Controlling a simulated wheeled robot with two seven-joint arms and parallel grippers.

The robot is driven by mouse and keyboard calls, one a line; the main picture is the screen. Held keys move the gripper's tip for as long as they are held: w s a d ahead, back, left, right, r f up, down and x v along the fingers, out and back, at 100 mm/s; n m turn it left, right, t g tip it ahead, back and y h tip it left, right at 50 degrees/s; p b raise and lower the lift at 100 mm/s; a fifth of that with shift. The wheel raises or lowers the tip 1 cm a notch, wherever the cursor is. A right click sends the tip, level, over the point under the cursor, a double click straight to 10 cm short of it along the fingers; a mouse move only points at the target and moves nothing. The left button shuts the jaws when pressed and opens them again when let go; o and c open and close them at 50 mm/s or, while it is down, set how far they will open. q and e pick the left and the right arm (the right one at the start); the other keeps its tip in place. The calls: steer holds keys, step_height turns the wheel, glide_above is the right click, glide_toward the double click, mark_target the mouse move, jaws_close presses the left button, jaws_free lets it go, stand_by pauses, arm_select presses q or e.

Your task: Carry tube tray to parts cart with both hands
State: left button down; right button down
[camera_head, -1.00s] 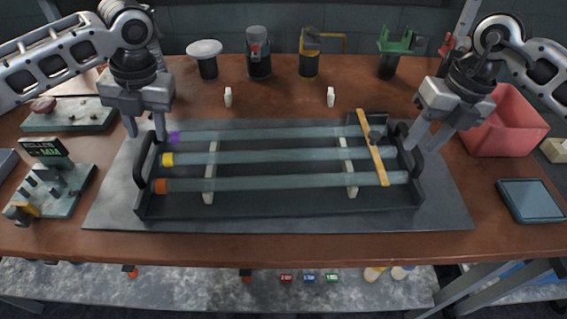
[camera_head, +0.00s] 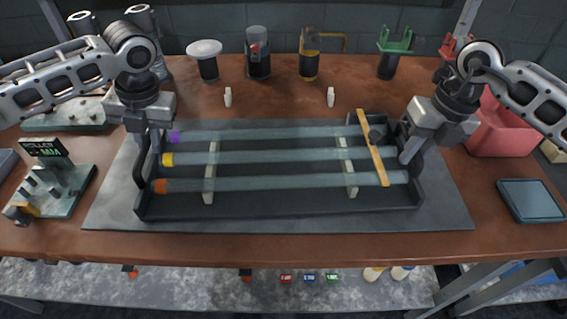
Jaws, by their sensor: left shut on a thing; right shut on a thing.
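The dark tube tray (camera_head: 285,205) lies on a grey mat in the middle of the bench. It holds three glass tubes with a purple (camera_head: 175,137), a yellow (camera_head: 168,159) and an orange (camera_head: 160,186) end, resting on two pale supports. A yellow strap (camera_head: 372,148) crosses the tubes near the right end. My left gripper (camera_head: 147,150) is shut on the tray's left handle (camera_head: 143,170). My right gripper (camera_head: 408,154) is shut on the tray's right handle (camera_head: 417,163). The fingertips are partly hidden by the handles. The parts cart cannot be made out.
The grey mat (camera_head: 110,214) lies under the tray on the brown bench (camera_head: 60,237). A roller device (camera_head: 55,180) stands at left, a red bin (camera_head: 500,130) and a dark tablet (camera_head: 530,201) at right. Several tools and holders, including a white disc stand (camera_head: 205,48), line the back.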

arm_select(q)
steer(key=shift+r, duration=0.1)
arm_select(e)
steer(key=shift+r, duration=0.15)
